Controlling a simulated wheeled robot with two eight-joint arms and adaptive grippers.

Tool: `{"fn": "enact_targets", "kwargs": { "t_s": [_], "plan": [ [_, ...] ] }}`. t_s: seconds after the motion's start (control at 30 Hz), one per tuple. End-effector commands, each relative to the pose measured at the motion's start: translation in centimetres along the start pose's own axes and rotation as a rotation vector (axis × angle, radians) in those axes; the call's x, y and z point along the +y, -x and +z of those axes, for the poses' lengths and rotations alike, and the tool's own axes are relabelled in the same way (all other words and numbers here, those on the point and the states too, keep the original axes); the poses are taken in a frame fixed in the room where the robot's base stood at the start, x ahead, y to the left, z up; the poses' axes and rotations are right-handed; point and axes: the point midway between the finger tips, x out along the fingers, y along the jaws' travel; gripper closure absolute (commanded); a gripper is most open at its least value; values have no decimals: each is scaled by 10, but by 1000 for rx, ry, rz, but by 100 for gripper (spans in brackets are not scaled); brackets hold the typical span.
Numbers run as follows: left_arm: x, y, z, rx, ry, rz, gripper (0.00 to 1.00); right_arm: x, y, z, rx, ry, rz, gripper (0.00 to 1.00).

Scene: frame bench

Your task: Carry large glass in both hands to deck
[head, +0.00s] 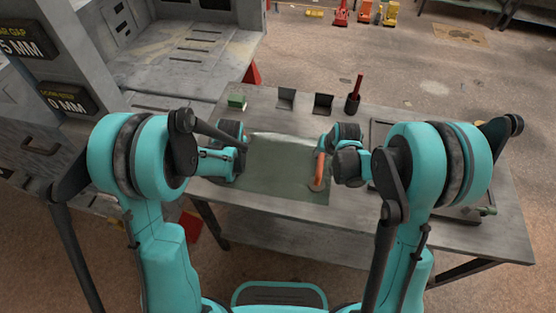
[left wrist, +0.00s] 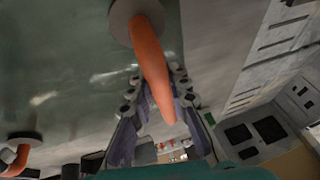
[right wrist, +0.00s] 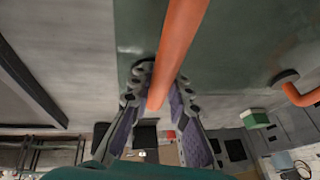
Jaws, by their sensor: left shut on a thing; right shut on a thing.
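The large glass (head: 275,178) is a greenish see-through pane with orange handles on round grey pads. In the head view it lies flat over the grey bench; I cannot tell whether it touches the bench top. My left gripper (left wrist: 155,92) is shut on one orange handle (left wrist: 150,62) at the pane's left side; in the head view my arm hides that handle. My right gripper (right wrist: 160,95) is shut on the other orange handle (right wrist: 182,45), which also shows in the head view (head: 320,168). The grey metal deck (head: 170,65) stands at the upper left, beyond the bench.
On the bench's (head: 420,235) far side are a green block (head: 237,102), two dark brackets (head: 323,103) and a dark cup with a red tool (head: 353,100). A red cone (head: 252,74) stands beside the deck. Dark signs (head: 67,102) hang on the left post.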

Motion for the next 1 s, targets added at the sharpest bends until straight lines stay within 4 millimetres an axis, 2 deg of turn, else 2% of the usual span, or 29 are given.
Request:
{"fn": "enact_targets", "kwargs": {
  "t_s": [0.27,0.7,1.0],
  "plan": [
    [-3,12,-5,1,0,0,100,-3,12,-5,1,0,-1,100],
    [-9,44,-18,1,0,0,100,-10,44,-18,1,0,-1,100],
    [-10,45,-19,1,0,0,100,-10,45,-19,1,0,-1,100]
  ]
}}
